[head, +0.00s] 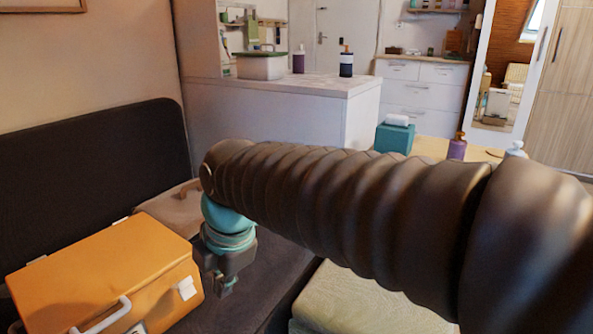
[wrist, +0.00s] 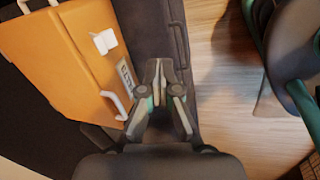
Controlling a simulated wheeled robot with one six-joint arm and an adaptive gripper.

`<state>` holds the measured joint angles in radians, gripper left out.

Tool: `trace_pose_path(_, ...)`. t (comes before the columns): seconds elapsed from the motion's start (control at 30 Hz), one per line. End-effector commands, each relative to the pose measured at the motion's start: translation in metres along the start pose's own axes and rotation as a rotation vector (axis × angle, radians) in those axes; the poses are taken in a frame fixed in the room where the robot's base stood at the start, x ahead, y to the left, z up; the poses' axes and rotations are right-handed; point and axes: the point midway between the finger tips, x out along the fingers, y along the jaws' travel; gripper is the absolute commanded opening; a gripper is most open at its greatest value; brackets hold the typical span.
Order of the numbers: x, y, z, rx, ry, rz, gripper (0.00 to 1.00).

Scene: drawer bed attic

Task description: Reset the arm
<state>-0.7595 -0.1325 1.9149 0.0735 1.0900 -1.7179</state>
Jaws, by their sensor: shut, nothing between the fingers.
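My gripper (head: 228,283) hangs at the end of my dark ribbed arm, which crosses the head view from the lower right. The gripper points down just right of an orange case (head: 105,265) with a white handle. In the wrist view the fingers of my gripper (wrist: 154,68) are together with nothing between them. The orange case (wrist: 55,60) lies at the left there, apart from the fingertips as far as I can tell. My arm hides part of the dark bed surface.
A dark headboard (head: 85,165) stands behind the case. A pale green cushion (head: 365,300) lies below my arm. A white counter (head: 270,110) with bottles stands behind. A teal tissue box (head: 394,139) and a purple bottle (head: 457,147) stand beyond my arm. Wooden floor (wrist: 225,85) shows in the wrist view.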

Motion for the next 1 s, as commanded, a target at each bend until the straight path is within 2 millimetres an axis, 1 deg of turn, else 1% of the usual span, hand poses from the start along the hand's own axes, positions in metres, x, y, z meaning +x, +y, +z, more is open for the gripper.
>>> trace_pose_path(0.07, 0.001, 0.002, 0.001, 0.12, -0.002, 0.007, 0.0)
trace_pose_path(0.17, 0.009, -0.004, 0.002, 0.321, -0.007, 0.001, 0.0)
trace_pose_path(0.3, 0.021, -0.021, 0.004, 0.615, -0.019, -0.006, 0.0)
trace_pose_path(0.37, 0.021, -0.031, 0.009, 0.752, -0.026, -0.002, 0.0)
trace_pose_path(0.47, 0.017, -0.051, 0.023, 0.996, -0.04, 0.018, 0.0)
trace_pose_path(0.57, 0.01, -0.076, 0.042, 1.258, -0.055, 0.05, 0.0)
trace_pose_path(0.67, -0.002, -0.108, 0.065, 1.54, -0.068, 0.099, 0.0)
trace_pose_path(0.7, -0.008, -0.123, 0.074, 1.66, -0.072, 0.126, 0.0)
trace_pose_path(0.77, -0.017, -0.145, 0.088, 1.824, -0.076, 0.17, 0.0)
trace_pose_path(0.8, -0.022, -0.16, 0.095, 1.917, -0.079, 0.199, 0.0)
trace_pose_path(0.9, -0.036, -0.194, 0.111, 2.096, -0.086, 0.273, 0.0)
trace_pose_path(1.0, -0.05, -0.223, 0.121, 2.194, -0.1, 0.344, 0.0)
